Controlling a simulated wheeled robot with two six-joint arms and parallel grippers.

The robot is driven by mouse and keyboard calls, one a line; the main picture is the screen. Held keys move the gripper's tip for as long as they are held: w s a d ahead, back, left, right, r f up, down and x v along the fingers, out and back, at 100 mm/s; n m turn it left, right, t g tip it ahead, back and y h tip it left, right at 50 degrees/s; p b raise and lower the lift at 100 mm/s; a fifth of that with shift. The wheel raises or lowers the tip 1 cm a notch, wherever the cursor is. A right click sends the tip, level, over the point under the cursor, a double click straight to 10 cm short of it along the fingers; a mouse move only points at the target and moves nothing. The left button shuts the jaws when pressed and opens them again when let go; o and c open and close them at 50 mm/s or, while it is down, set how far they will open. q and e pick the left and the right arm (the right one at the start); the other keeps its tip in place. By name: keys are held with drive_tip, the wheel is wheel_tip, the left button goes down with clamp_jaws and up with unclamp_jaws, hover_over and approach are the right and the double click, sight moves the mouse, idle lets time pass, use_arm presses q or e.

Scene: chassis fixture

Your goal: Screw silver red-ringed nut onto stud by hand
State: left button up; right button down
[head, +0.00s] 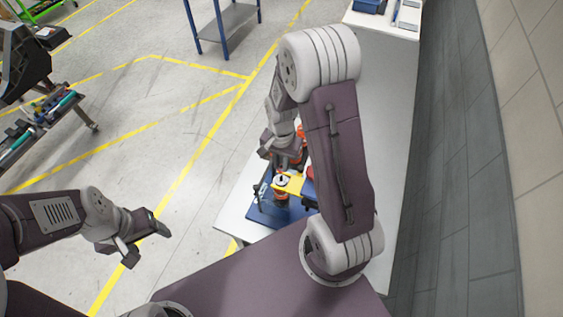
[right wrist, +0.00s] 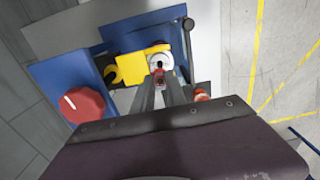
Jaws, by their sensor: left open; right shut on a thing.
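My right gripper (right wrist: 160,82) is shut on the nut (right wrist: 160,74), a small piece with red on it, between the fingertips in the right wrist view. A pale round seat with a dark centre (right wrist: 160,59) lies just beyond the fingertips, beside a yellow plate (right wrist: 138,64). The stud cannot be told apart there, nor whether the nut touches it. In the head view my right gripper (head: 279,163) is above the fixture's yellow plate (head: 293,183), its held nut too small to make out. My left gripper (head: 148,246) is open and empty, left of the table over the floor.
A blue base (head: 262,214) carries the fixture on the white table (head: 236,215). A red knob (right wrist: 84,104) stands on a blue block, and a black rod (right wrist: 188,42) rises beside the seat. An orange-red piece (right wrist: 201,94) is right of the fingers.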

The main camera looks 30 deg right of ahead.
drive_tip(key=shift+f+b, duration=1.4)
drive_tip(key=shift+f, duration=0.5)
drive_tip(key=shift+f+b, duration=0.5)
drive_tip(key=shift+f, duration=0.15)
drive_tip(key=shift+f+b, duration=0.4)
drive_tip(key=shift+f, duration=0.2)
drive_tip(key=shift+s, duration=0.1)
